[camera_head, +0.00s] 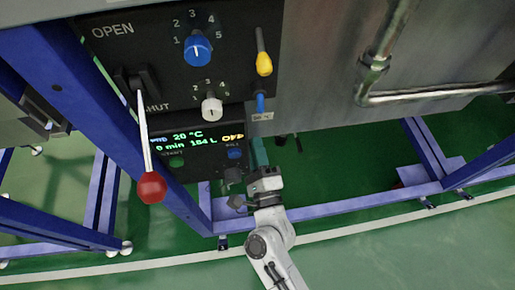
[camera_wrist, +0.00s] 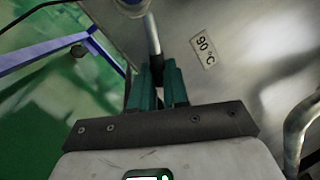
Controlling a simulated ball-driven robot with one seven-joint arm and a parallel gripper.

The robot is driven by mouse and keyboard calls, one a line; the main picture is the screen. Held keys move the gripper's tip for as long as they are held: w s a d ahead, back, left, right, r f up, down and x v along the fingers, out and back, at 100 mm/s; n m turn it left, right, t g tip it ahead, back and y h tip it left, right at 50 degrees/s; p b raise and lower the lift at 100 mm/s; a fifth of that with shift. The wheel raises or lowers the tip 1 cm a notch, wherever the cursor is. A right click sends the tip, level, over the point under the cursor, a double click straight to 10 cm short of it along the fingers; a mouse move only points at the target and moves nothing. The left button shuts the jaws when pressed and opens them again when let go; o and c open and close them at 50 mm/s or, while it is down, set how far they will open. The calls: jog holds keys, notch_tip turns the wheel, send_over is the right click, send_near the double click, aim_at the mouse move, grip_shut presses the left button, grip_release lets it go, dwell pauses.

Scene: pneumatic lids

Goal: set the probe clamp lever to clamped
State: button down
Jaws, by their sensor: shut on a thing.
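In the wrist view, the fingers (camera_wrist: 158,78) are closed around the lower end of a thin grey rod (camera_wrist: 153,38). The rod runs up to a rounded metal part (camera_wrist: 131,5) at the top edge. The rod looks like the probe clamp lever, but no marking confirms this. The fingers hide its gripped end. In the head view, a short blue handle (camera_head: 260,103) hangs just above my gripper; its link to the rod is unclear.
A 90 °C label (camera_wrist: 204,46) is on the steel wall beside the rod. The panel carries a yellow-tipped lever (camera_head: 264,64), a blue knob (camera_head: 198,51), a white knob (camera_head: 212,109) and a long red-balled lever (camera_head: 151,187). A steel pipe (camera_head: 435,93) and blue frame (camera_head: 340,207) are nearby.

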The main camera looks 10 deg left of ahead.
jog(key=shift+s+a+f+m+h+b, duration=0.15)
jog(key=shift+f+m+h+b, duration=0.3)
jog(key=shift+m, duration=0.65)
jog(key=shift+a, duration=0.1)
jog(key=c, duration=1.1)
grip_release()
jog(key=v, duration=1)
jog(key=shift+s+f+p, duration=0.2)
jog(key=shift+s+p, duration=0.1)
